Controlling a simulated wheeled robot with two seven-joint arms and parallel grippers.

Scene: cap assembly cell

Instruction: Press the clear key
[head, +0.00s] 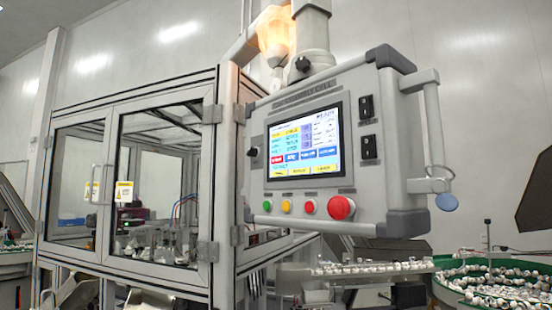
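A grey control panel (372,158) hangs at the centre right in the head view. Its lit touchscreen (305,145) shows rows of text and coloured on-screen keys, including red, blue and yellow ones. The labels are too small to tell which one is the clear key. Neither of my grippers is in view.
A glass-doored machine enclosure (160,190) stands left of the panel. A handle (433,125) juts from the panel's right side. A green-rimmed bowl (455,300) of small parts sits at lower right, beside a feed track (370,268). The space before the panel looks clear.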

